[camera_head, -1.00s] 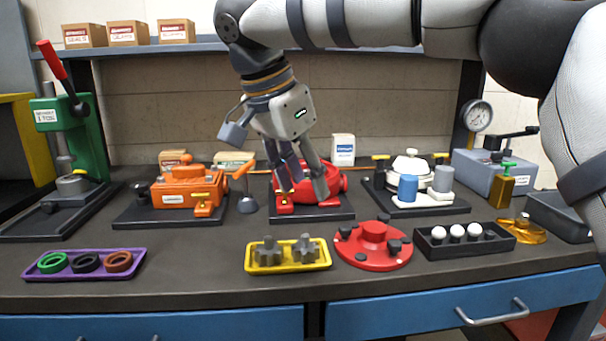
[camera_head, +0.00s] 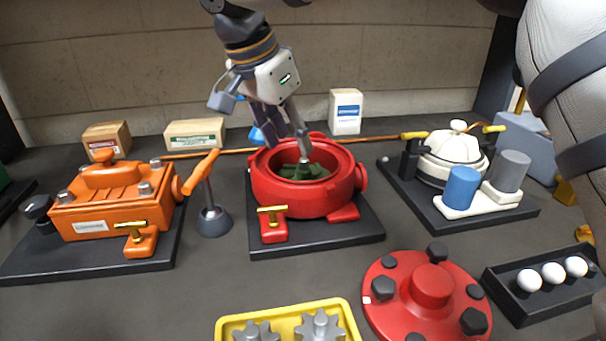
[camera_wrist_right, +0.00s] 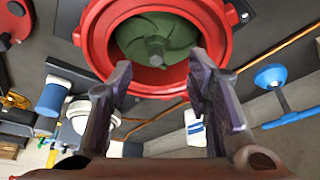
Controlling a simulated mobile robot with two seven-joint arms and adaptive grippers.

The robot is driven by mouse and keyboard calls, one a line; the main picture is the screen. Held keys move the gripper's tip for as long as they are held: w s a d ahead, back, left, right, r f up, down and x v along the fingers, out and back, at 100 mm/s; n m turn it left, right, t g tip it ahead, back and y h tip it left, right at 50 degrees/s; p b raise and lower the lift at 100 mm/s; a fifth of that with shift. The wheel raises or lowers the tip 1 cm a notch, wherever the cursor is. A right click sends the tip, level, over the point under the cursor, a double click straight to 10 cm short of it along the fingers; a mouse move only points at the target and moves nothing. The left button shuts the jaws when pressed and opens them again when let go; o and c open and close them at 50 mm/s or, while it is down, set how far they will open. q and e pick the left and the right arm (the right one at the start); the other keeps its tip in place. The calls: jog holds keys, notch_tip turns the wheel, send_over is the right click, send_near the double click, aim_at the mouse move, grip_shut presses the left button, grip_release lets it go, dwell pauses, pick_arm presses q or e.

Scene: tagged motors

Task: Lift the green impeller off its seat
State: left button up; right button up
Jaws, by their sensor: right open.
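The green impeller (camera_head: 300,171) sits inside the round red pump housing (camera_head: 290,205), which is open at the top and stands on a black base plate. In the right wrist view the impeller (camera_wrist_right: 157,40) shows curved vanes and a grey central hub. My right gripper (camera_head: 299,148) hangs over the far rim of the housing, fingers pointing down. In the right wrist view its two fingers (camera_wrist_right: 160,75) are apart with nothing between them, on the near side of the hub. I cannot tell whether the fingertips touch the impeller. My left gripper is not in view.
An orange gearbox (camera_head: 110,210) and a grey stand with an orange handle (camera_head: 213,220) are left of the housing. A white-lidded unit (camera_head: 450,155) stands right. In front are a red flanged cover (camera_head: 395,290) and a yellow tray (camera_head: 225,330) with grey gears.

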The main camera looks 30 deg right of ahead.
aim_at(302, 160)
jog(key=x, duration=0.6)
jog(key=shift+s+d+f, duration=0.1)
jog(key=shift+s+d, duration=0.1)
jog(key=shift+d, duration=0.1)
grip_shut()
